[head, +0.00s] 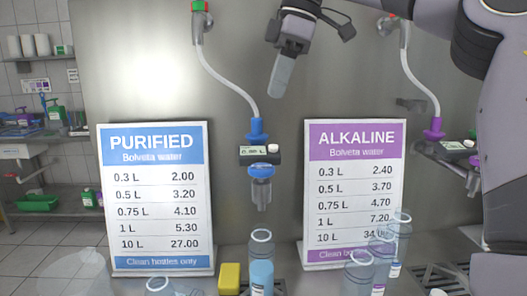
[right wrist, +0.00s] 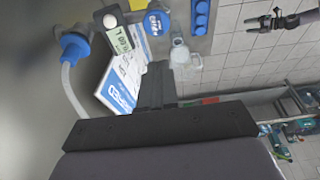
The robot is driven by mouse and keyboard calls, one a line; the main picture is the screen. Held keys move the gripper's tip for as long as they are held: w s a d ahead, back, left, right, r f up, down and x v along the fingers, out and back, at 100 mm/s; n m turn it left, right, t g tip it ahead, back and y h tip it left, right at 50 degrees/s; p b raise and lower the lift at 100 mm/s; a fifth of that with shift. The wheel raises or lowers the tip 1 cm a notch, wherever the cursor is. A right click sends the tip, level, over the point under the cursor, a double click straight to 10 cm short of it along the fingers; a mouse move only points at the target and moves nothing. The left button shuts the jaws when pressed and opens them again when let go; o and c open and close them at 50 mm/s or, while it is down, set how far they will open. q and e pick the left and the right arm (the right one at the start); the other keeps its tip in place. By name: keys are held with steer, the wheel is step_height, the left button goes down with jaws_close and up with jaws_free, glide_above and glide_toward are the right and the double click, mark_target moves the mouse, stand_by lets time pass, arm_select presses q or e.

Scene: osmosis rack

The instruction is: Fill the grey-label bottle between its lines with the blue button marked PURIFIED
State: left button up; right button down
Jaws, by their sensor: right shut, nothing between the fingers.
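The purified dispenser (head: 260,153) has a small display and a white knob. Below them is a blue button (head: 262,171) with lettering too small to read, above a clear nozzle. A clear bottle (head: 262,246) stands upright below the nozzle with bluish water in it; its label is cut off low in the picture, so its colour and lines are unclear. My right gripper (head: 281,75) is shut and empty, pointing down, above and right of the dispenser. The right wrist view shows its fingers (right wrist: 157,85), the display (right wrist: 119,40) and the blue button (right wrist: 157,22). A dark gripper (right wrist: 278,20), apparently my left, shows there too.
A PURIFIED price board (head: 155,195) stands left and an ALKALINE board (head: 354,190) right. A yellow block (head: 230,279) sits beside the bottle. Other clear bottles (head: 357,273) stand at right, and another (head: 158,285) at lower left. A white hose (head: 225,75) hangs above the dispenser.

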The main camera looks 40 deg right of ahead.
glide_toward(259, 168)
steer(key=x, duration=0.5)
steer(key=shift+w+a+f, duration=0.1)
steer(key=shift+w+a, duration=0.05)
steer(key=shift+f, duration=0.6)
